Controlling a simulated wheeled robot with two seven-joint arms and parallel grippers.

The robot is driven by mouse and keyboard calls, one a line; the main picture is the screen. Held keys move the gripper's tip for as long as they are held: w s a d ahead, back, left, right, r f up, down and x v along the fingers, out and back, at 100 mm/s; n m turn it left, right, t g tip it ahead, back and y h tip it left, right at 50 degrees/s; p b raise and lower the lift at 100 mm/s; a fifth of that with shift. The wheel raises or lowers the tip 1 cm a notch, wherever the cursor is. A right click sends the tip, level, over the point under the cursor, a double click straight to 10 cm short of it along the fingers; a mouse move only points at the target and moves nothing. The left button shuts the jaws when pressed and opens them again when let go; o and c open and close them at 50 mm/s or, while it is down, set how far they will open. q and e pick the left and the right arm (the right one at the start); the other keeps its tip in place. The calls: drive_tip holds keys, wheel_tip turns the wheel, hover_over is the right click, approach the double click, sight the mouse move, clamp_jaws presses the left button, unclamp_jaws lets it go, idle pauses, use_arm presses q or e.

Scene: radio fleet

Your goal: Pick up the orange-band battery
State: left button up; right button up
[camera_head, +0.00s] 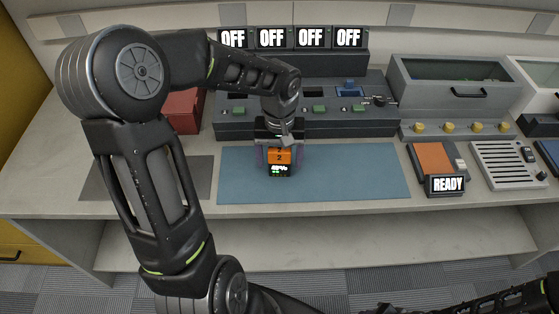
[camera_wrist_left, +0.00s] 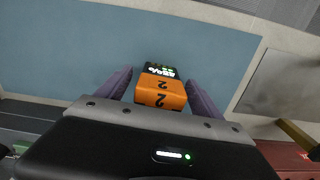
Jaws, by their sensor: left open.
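The orange-band battery (camera_head: 280,160) stands on the blue mat (camera_head: 345,172) on the counter. In the left wrist view the battery (camera_wrist_left: 160,92) lies between the two purple-grey fingers of my left gripper (camera_wrist_left: 160,88), with a visible gap on the right side and a narrower one on the left. The jaws are open. At the lower right of the head view, part of my right arm shows, but its gripper cannot be made out.
Behind the mat stands a grey charger station (camera_head: 330,125) with several OFF signs above it. A red box (camera_head: 184,112) is at left. An orange-topped device with a READY sign (camera_head: 447,185) is at right. The mat right of the battery is clear.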

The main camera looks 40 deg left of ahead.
use_arm(q)
drive_tip(key=shift+c, duration=0.3)
drive_tip(key=c, duration=1.5)
